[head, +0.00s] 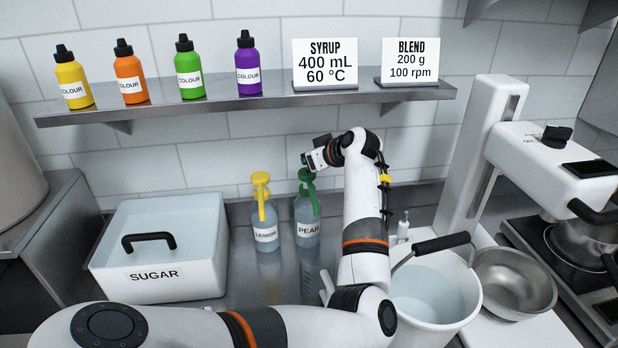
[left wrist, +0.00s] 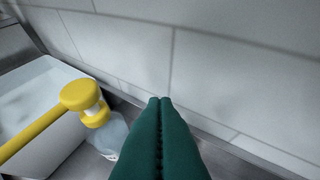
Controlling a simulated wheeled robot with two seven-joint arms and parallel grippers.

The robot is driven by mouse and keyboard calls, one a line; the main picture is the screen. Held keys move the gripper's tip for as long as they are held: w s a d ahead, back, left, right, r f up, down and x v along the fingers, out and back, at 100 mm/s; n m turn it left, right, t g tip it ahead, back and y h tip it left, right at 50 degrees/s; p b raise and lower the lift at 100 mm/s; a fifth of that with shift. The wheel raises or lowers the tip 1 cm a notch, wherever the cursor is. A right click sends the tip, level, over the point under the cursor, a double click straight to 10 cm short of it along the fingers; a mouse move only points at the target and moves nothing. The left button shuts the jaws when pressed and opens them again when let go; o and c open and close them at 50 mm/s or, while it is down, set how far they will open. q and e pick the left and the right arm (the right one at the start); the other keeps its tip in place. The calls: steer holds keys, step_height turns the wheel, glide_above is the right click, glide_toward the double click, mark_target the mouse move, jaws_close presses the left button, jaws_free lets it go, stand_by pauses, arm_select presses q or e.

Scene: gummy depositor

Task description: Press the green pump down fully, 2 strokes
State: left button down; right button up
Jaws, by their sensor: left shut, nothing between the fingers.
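The green pump (head: 307,176) stands on the clear PEAR bottle (head: 307,228) on the counter in the head view. Its head looks raised, about level with the yellow pump (head: 261,180) on the LEMON bottle (head: 265,234) to its left. My left gripper (head: 304,159) is shut and empty, its dark green fingertips just above the green pump's head. I cannot tell whether they touch it. In the left wrist view the shut fingers (left wrist: 160,101) fill the lower middle, and the yellow pump (left wrist: 84,97) shows to their left. The green pump does not show there. My right gripper is not in view.
A white SUGAR box (head: 160,277) stands left of the bottles. A white bucket (head: 435,300) with a dark-handled tool, a steel bowl (head: 513,280) and a white machine (head: 550,160) are at right. A shelf (head: 250,103) with colour bottles and signs runs above.

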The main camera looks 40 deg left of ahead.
mark_target(310, 175)
arm_select(q)
steer(key=shift+f, duration=0.1)
steer(key=shift+f, duration=2.15)
steer(key=shift+r+p, duration=2.1)
steer(key=shift+p, duration=0.25)
steer(key=shift+f, duration=0.15)
